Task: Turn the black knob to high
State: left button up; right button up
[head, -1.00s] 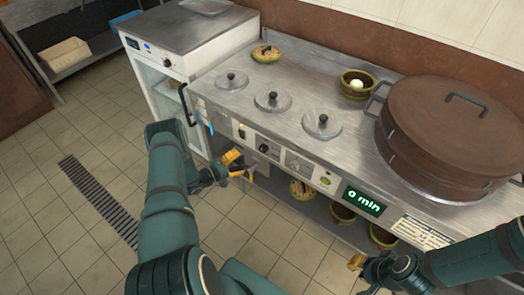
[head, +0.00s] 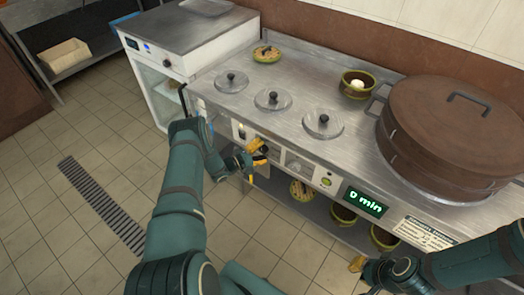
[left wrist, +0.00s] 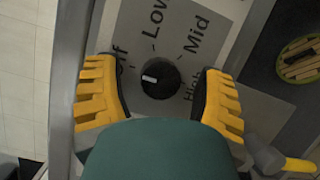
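The black knob (left wrist: 160,80) is on a grey dial plate with the words Low, Mid, High and a partly covered Off in the left wrist view. Its white mark is on its left side, on the Off side of the dial. My left gripper (left wrist: 156,70) is open, with one yellow finger on each side of the knob and a gap to both. In the head view my left gripper (head: 258,156) is at the counter's front panel and covers the knob. My right gripper (head: 358,264) is at the lower right, apart from the panel; its fingers are mostly hidden.
The steel counter (head: 225,108) carries several glass lids, a green bowl (head: 357,84) and a large brown pot (head: 450,125). A display (head: 366,202) reads 0 min. Bowls stand on the shelf below.

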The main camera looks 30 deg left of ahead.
pick_arm(q)
grip_shut()
